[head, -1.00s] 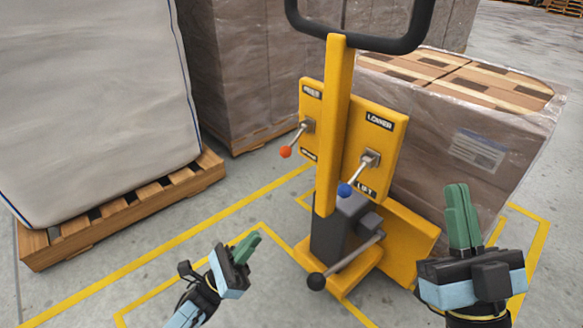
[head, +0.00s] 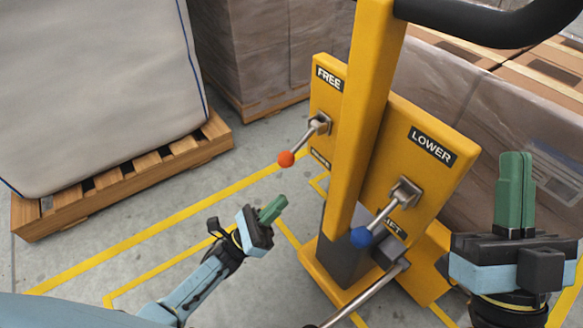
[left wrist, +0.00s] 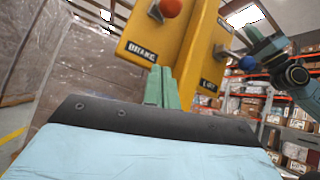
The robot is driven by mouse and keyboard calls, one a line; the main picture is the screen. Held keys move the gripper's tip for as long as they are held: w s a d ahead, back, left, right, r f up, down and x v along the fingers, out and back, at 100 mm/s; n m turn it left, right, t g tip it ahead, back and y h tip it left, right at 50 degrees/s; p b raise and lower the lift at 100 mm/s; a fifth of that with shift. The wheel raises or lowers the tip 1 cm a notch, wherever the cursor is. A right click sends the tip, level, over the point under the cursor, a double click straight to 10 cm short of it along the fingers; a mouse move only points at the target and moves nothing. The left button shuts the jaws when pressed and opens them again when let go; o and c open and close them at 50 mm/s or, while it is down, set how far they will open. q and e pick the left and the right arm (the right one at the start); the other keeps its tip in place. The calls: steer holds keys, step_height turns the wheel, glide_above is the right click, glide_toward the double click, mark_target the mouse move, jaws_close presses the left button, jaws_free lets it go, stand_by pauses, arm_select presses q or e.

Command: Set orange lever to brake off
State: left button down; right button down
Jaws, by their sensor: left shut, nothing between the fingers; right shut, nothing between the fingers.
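The orange-knobbed lever (head: 286,158) sits on the left yellow panel (head: 324,95) of the pallet truck. Its arm slants down and left from its pivot, with a FREE label above and a partly readable label below. In the left wrist view the orange knob (left wrist: 171,8) is at the top edge, above a BRAKE label (left wrist: 142,50). My left gripper (head: 278,203) is shut and empty, below and slightly left of the orange knob, apart from it. My right gripper (head: 516,180) is shut and empty, upright at the right.
A blue-knobbed lever (head: 362,236) is on the right panel between the LOWER label (head: 432,146) and a partly hidden lower label. The yellow mast (head: 368,110) stands between the levers. A wrapped load (head: 100,80) on a wooden pallet (head: 130,178) is at left. Floor between is clear.

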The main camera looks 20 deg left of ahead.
mark_target(297, 148)
arm_select(q)
steer(key=w+d+r, duration=0.2)
steer(key=w+r, duration=0.1)
steer(key=r, duration=0.5)
steer(key=shift+w+d+r+p, duration=0.15)
steer(key=shift+w+r+p, duration=0.15)
steer(key=shift+p, duration=0.1)
steer(key=shift+s, duration=0.1)
